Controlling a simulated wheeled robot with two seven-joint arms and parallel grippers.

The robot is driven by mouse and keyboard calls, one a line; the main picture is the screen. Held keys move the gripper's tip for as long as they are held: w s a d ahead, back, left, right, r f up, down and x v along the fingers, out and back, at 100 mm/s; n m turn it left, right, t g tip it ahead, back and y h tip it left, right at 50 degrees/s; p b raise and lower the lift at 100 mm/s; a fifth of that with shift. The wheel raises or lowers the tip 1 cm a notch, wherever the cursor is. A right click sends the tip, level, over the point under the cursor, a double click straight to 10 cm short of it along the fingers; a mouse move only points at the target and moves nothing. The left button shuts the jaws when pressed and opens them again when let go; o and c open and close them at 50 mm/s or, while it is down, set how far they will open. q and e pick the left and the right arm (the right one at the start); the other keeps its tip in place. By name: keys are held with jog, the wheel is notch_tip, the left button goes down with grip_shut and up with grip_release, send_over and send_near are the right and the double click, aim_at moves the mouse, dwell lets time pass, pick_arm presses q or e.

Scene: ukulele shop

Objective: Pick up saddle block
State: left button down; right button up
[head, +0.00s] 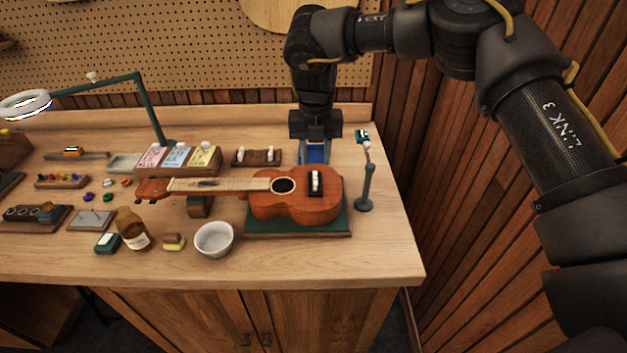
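A dark brown wooden block with small white pieces in it (246,158) lies on the bench behind the ukulele's neck; it looks like the saddle block. My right gripper (314,160) points down behind the ukulele body, to the right of this block and apart from it. Its fingers look spread, with something blue showing between or behind them; I cannot tell whether they touch it. The ukulele (296,208) lies on a green mat (300,232), its head to the left, with a white piece on a dark bridge. My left gripper is not in view.
A rack with pink, blue and yellow packs (178,172) stands left of the block. A green post (366,188) stands right of the ukulele. A white bowl (214,239) and a brown bottle (133,230) are in front. The bench's front right is clear.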

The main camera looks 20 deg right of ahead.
aim_at(315, 180)
jog(key=shift+f, duration=0.95)
jog(key=shift+f+p, duration=0.3)
jog(key=shift+p, duration=0.15)
jog(key=f+p, duration=0.1)
jog(key=f, duration=0.2)
jog(key=shift+w+f+p, duration=0.2)
jog(key=shift+f+p, duration=0.15)
jog(key=shift+p, duration=0.05)
jog(key=shift+d+f, duration=0.1)
jog(key=shift+f, duration=0.35)
grip_shut()
